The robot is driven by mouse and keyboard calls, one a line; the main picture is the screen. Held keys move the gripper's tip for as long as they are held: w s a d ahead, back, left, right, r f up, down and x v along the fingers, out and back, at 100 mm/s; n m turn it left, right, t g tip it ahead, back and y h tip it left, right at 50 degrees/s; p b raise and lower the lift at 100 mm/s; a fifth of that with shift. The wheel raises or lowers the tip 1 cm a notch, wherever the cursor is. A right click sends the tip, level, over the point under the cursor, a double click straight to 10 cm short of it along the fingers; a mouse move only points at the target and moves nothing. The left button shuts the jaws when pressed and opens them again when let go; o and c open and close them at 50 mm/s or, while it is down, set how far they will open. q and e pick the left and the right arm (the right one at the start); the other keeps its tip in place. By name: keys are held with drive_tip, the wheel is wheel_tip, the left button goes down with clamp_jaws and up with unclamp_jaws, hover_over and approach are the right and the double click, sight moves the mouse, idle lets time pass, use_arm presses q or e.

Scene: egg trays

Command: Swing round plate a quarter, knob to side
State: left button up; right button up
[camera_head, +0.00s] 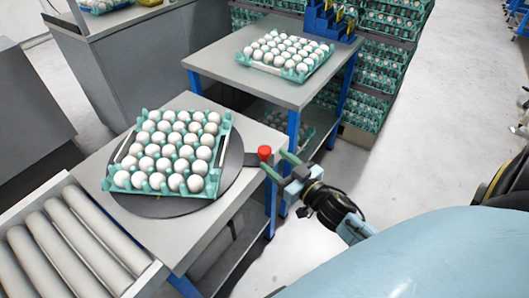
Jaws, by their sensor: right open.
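The dark round plate (232,166) lies on a grey table (262,140) at the left. A teal tray (225,128) full of white eggs sits on it. A short flat handle (250,159) sticks out from the plate's right side and carries a red knob (264,151). My right gripper (277,164) is open, with its green fingers pointing left toward the knob. It is just to the right of the knob and a little nearer; I cannot tell whether a finger touches it. My left gripper is out of view.
A roller conveyor (75,240) adjoins the table at the lower left. A second table (215,68) behind holds another tray of eggs (323,62) and a blue stand (325,22). Stacked egg trays (385,75) stand behind it. Open floor (450,120) lies to the right.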

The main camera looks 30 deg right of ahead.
sight(269, 155)
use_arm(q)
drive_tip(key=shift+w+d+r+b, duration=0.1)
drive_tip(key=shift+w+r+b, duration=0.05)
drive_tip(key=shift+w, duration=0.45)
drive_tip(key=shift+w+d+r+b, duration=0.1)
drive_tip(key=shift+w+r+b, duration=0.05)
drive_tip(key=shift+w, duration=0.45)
use_arm(e)
drive_tip(key=w, duration=0.5)
drive_tip(key=shift+w+a, duration=0.3)
drive_tip(key=shift+a, duration=0.05)
drive_tip(key=shift+c, duration=0.4)
